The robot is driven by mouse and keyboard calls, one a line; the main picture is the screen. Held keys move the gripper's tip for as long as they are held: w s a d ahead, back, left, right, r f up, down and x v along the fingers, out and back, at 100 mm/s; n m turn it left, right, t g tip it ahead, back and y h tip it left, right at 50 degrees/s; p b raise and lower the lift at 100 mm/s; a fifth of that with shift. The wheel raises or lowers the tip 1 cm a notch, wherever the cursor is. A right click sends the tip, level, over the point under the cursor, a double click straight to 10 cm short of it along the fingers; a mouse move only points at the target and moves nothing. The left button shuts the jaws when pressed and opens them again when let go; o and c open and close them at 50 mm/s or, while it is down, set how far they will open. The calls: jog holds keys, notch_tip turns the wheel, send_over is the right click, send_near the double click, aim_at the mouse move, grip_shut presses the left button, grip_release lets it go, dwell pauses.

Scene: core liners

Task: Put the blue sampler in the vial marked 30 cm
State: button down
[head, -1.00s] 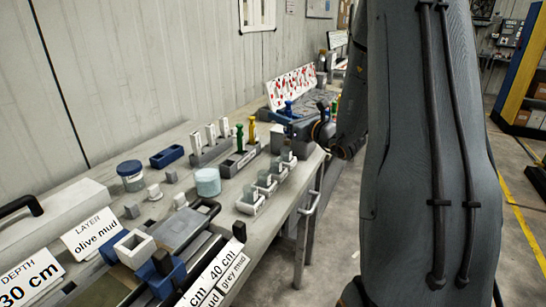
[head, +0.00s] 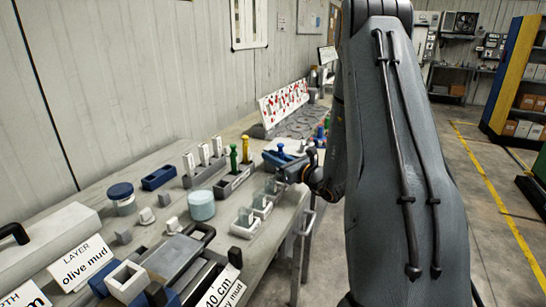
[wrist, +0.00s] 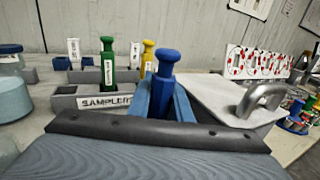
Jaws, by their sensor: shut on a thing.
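The blue sampler (wrist: 163,72) is upright between the blue fingers of my gripper (wrist: 163,100) in the wrist view. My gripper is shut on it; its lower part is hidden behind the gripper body. In the head view the blue sampler (head: 281,149) shows small at my gripper (head: 282,157), near the bench's right edge. Several clear vials stand in white holders along the bench's front right: a near vial (head: 244,217), a middle vial (head: 262,200) and a far vial (head: 271,184). Their marks are too small to read.
The sampler rack (wrist: 105,101) holds a green sampler (wrist: 107,62) and a yellow sampler (wrist: 148,58). A pale-blue jar (head: 201,206) and a blue-lidded jar (head: 121,198) stand on the bench. An olive mud sign (head: 80,263) is at the front left.

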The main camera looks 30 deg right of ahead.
jog(key=shift+f, duration=0.15)
jog(key=shift+f, duration=0.15)
jog(key=c, duration=1.9)
grip_release()
jog(key=shift+r, duration=0.25)
jog(key=b+v, duration=0.2)
jog(key=v, duration=1)
